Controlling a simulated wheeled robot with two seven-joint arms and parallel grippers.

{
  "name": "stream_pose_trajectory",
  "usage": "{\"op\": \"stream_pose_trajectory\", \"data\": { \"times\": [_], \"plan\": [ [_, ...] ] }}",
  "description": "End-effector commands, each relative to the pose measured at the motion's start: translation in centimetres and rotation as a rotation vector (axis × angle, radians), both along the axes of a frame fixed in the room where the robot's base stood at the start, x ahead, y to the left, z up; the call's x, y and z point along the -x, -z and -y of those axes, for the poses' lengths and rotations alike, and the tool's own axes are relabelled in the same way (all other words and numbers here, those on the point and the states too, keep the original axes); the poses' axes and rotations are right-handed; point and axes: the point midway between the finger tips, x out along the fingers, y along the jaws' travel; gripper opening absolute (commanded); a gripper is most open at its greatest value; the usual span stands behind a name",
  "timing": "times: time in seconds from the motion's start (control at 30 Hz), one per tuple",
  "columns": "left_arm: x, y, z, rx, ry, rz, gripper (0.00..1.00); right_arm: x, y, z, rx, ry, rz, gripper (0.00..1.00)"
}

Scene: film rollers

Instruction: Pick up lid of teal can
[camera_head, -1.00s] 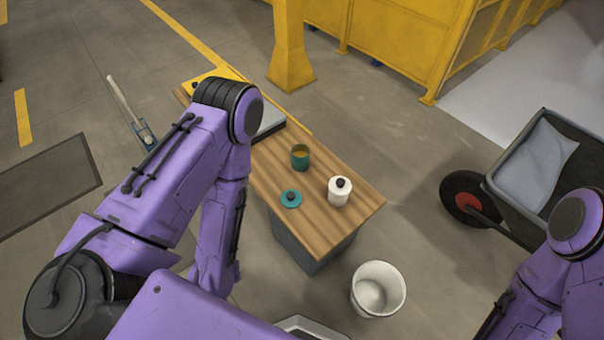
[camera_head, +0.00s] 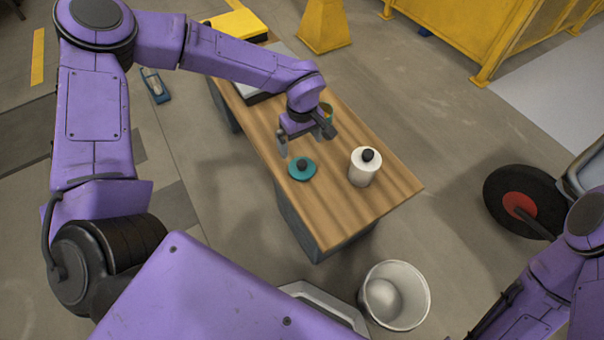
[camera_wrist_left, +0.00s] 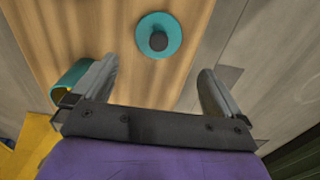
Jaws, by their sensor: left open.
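The teal lid (camera_head: 302,169) with a dark round knob lies flat on the wooden bench, near its left edge. In the left wrist view the lid (camera_wrist_left: 158,36) lies ahead of the fingertips, between their lines and apart from them. My left gripper (camera_head: 304,149) is open and empty, just behind the lid and above the bench. The open teal can (camera_head: 326,108) is mostly hidden behind my left gripper; part of it also shows in the left wrist view (camera_wrist_left: 70,80), beside one finger. My right gripper is out of view.
A white canister (camera_head: 364,168) with a black knob stands right of the lid on the wooden bench (camera_head: 350,220). A white bucket (camera_head: 394,296) stands on the floor in front.

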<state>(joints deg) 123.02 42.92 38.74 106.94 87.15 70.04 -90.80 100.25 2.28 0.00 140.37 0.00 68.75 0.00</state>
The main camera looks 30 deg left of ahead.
Motion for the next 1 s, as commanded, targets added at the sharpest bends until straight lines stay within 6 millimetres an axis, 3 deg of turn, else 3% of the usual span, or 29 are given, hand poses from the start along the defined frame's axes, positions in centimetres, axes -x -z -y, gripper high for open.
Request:
{"op": "stream_pose_trajectory", "data": {
  "times": [0.13, 0.67, 0.9, 1.0],
  "plan": [
    [-0.3, 1.0, 0.2, 0.028, 0.002, -0.003, 1.0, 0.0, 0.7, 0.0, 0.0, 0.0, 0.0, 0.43],
    [-0.1, 9.8, 0.2, 0.024, 0.003, -0.003, 1.0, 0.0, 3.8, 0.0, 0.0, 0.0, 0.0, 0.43],
    [-0.1, 10.1, 0.2, 0.023, 0.003, -0.002, 1.0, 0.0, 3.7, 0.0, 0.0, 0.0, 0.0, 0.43],
    [-0.1, 10.1, 0.2, 0.023, 0.003, -0.002, 0.67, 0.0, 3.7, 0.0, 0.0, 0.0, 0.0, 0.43]
  ]
}}
